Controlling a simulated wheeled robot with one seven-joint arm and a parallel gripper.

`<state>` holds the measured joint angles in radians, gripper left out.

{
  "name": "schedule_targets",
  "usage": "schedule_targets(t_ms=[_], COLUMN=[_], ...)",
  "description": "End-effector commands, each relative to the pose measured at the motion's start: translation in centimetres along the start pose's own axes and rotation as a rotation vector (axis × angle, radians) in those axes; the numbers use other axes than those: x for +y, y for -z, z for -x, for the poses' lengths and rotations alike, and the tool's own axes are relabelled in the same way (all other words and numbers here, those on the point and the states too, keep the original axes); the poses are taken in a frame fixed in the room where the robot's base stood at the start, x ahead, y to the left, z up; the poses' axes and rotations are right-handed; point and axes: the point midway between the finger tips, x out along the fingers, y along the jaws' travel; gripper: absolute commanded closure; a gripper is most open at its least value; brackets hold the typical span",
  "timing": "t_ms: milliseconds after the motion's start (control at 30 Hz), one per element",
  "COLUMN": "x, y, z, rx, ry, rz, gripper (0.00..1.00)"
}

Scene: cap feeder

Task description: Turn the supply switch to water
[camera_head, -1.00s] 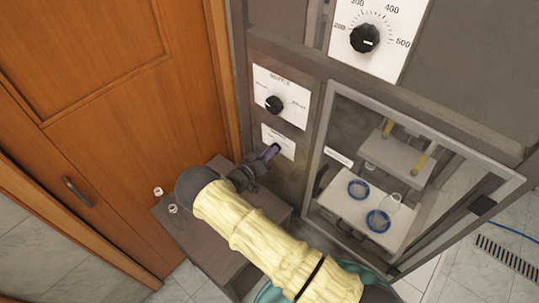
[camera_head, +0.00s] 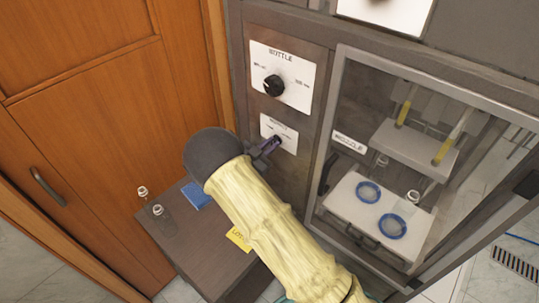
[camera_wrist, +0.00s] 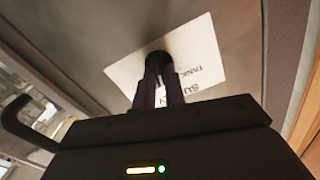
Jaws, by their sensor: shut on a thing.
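The supply switch is a small dark knob (camera_wrist: 158,62) on a white label plate, which shows in the wrist view (camera_wrist: 205,60) with partly readable text. In the head view the same plate (camera_head: 289,139) is on the grey front panel, below the bottle dial. My gripper (camera_head: 274,143) reaches the knob from the lower left, and in the wrist view its two fingers (camera_wrist: 160,78) are closed around the knob. The fingers cover much of the knob, so its setting cannot be read.
A bottle dial (camera_head: 273,86) is above the switch. A glazed door (camera_head: 345,75) to the right encloses blue-rimmed dishes (camera_head: 368,192). A low brown cabinet (camera_head: 182,236) below bears small clear bottles (camera_head: 158,211), a blue item (camera_head: 196,195) and a yellow note (camera_head: 238,239). A wooden door is at left.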

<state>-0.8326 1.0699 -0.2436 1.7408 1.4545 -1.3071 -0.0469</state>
Motion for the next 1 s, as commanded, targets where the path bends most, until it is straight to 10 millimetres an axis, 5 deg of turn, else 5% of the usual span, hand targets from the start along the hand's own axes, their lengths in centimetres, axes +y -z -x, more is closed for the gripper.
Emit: schedule_targets(t_ms=[500,1000], x=[0.26,0.20], y=[-0.46,-0.02], z=[-0.03,0.02], rx=[0.001,0.000], ry=[0.002,0.002], rz=[-0.423,-0.543], gripper=[1.00,1.00])
